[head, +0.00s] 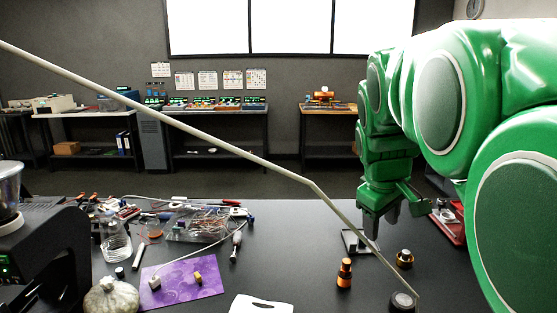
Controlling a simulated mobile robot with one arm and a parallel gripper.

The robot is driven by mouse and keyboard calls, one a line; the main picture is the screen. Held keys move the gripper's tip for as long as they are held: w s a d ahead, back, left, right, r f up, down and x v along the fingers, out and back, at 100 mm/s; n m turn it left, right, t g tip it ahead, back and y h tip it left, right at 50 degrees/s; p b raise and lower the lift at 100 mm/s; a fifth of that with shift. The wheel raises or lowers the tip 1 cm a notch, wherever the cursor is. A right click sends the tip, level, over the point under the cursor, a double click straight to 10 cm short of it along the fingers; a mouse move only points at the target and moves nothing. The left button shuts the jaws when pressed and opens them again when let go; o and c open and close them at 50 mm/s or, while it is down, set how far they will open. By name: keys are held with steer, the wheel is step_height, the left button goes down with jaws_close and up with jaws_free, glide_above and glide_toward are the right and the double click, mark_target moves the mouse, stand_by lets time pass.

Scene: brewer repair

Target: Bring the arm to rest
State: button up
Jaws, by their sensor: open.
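My green arm enters from the right and reaches over the black table (255,275). My gripper (382,230) points down at the right side of the table. Its dark fingers look apart, with nothing seen between them. A small round dark and brass part (404,259) stands to the right of the fingers.
An orange and black bottle (344,273), a dark round knob (402,301) and a red tray (448,222) are near the gripper. A long pale rod (250,156) crosses the view. A purple mat (195,280), clear bottle (116,240) and loose electronics (205,222) fill the left.

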steer(key=s+a+r+t+y, duration=0.1)
steer(key=s+a+r, duration=0.1)
steer(key=s+a, duration=0.1)
steer(key=s+a+f+m+g, duration=0.1)
steer(key=s+f+m+g, duration=0.1)
steer(key=s+f, duration=0.6)
steer(key=s+a+f+m+g+y, duration=0.1)
steer(key=s+f+m+g, duration=0.2)
steer(key=s+f, duration=0.5)
steer(key=s+m, duration=0.1)
steer(key=s, duration=0.7)
steer(key=shift+s+a+f+g, duration=0.3)
steer(key=shift+s+f, duration=0.05)
steer(key=shift+f, duration=0.05)
